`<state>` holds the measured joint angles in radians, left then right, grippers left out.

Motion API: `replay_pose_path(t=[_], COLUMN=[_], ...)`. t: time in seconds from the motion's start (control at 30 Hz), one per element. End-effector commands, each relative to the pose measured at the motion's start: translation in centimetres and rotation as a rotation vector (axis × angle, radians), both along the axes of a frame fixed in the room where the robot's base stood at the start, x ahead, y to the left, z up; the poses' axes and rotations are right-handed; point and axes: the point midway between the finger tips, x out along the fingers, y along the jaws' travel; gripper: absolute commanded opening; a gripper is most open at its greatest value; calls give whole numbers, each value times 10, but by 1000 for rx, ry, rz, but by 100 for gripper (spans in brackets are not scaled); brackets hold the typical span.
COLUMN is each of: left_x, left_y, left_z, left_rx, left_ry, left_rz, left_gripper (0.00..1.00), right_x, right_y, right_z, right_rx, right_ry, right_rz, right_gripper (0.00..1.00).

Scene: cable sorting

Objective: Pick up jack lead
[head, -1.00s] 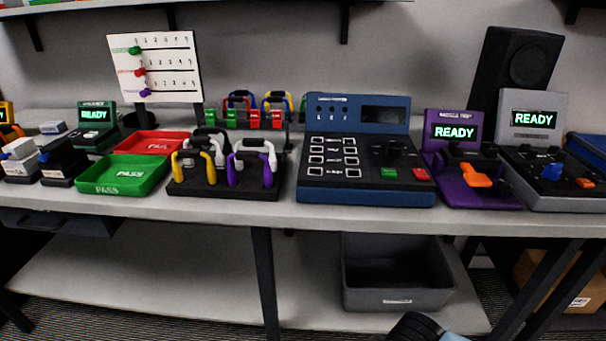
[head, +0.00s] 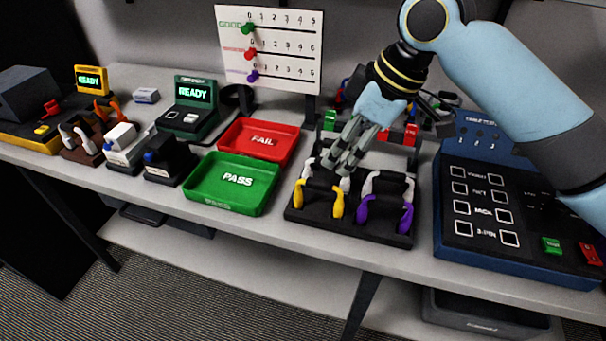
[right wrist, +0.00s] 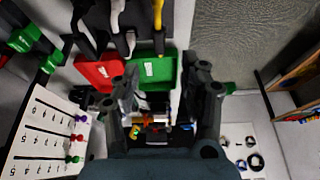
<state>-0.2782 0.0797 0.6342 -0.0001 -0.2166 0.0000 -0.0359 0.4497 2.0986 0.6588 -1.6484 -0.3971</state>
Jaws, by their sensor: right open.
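A black holder (head: 352,225) stands on the bench with arched leads in it. One lead has yellow ends (head: 337,205) and one has purple ends (head: 406,217); white and grey arches show behind them. I cannot tell which is the jack lead. My right gripper (head: 343,160) comes down from the upper right, above the back of the holder, and hides part of the leads there. In the right wrist view its fingers (right wrist: 165,95) are apart with nothing held between them. My left gripper is not in view.
A green PASS tray (head: 205,192) and a red FAIL tray (head: 284,148) lie left of the holder. A blue tester (head: 480,258) stands close on its right. Behind are a rack with coloured blocks (head: 330,121) and a white score board (head: 290,72).

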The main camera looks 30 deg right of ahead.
Motion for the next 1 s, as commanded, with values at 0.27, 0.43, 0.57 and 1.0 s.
replay_pose_path(t=[0.27,0.43,0.57,1.0], left_x=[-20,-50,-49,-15], left_y=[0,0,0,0], left_z=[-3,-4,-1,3], left_rx=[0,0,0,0], left_ry=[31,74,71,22], left_rz=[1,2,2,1], left_gripper=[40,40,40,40], right_x=[15,19,20,28], right_y=[10,13,16,23], right_z=[-31,-45,-60,-96], right_rx=[10,7,7,4], right_ry=[0,-1,2,-2], right_rz=[26,27,25,25], right_gripper=[44,44,44,44])
